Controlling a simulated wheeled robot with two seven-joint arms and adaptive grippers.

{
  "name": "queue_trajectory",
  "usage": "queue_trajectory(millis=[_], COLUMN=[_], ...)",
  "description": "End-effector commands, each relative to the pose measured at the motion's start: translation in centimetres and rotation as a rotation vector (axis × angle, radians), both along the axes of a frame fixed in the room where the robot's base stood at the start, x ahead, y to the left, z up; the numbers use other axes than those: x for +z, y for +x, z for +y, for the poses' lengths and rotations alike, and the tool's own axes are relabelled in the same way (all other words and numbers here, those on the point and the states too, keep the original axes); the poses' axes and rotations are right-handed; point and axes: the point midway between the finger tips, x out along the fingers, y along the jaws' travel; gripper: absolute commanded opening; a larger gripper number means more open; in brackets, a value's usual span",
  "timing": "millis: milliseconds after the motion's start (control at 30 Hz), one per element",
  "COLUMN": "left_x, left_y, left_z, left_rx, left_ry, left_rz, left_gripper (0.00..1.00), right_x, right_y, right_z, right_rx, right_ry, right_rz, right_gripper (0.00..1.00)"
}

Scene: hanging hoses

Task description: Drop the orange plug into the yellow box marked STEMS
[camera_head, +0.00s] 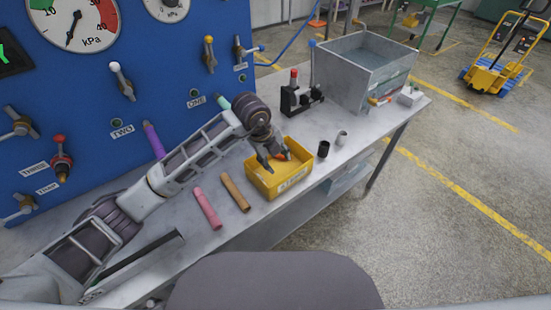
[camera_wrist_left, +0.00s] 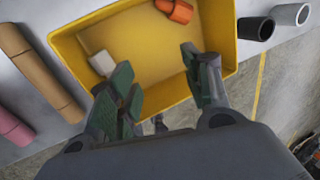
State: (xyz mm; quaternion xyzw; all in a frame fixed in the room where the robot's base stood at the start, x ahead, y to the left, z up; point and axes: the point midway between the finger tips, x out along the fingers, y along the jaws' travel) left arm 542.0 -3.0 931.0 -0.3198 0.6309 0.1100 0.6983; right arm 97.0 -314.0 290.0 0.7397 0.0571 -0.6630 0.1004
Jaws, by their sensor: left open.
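The yellow box (camera_head: 268,189) stands on the grey bench below the blue panel, with a label on its front too small to read. My left gripper (camera_head: 275,166) is over the box, fingers pointing down. In the left wrist view my left gripper (camera_wrist_left: 157,65) is open, with nothing between its fingers. The orange plug (camera_wrist_left: 176,11) shows inside the box outline, apart from the fingers and partly cut off by the frame's top. A white piece (camera_wrist_left: 103,63) lies in the box by the left finger. My right gripper is not in view.
A pink tube (camera_head: 207,208) and a tan tube (camera_head: 235,192) lie left of the box. A black cap (camera_head: 323,149) and a grey ring (camera_head: 342,138) stand to its right. A metal bin (camera_head: 345,80) is farther back. Hose fittings stick out from the blue panel (camera_head: 150,85).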

Motion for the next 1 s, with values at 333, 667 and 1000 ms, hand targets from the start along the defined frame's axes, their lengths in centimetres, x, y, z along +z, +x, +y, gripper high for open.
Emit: queue_trajectory(millis=[333, 667, 1000], left_x=[3.6, 8.3, 10.9], left_y=[-0.6, -1.4, -2.0], left_z=[0.9, 2.2, 2.9], left_rx=[-0.001, 0.001, -0.001], left_ry=[-0.001, 0.000, 0.000], left_rz=[-0.002, -0.003, 0.000], left_gripper=[0.49, 0.49, 0.49], right_x=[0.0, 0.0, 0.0], right_y=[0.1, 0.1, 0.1], right_z=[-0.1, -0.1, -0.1], right_rx=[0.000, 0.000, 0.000], right_ry=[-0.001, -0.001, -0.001], right_rz=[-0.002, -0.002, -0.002], right_gripper=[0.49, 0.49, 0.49])
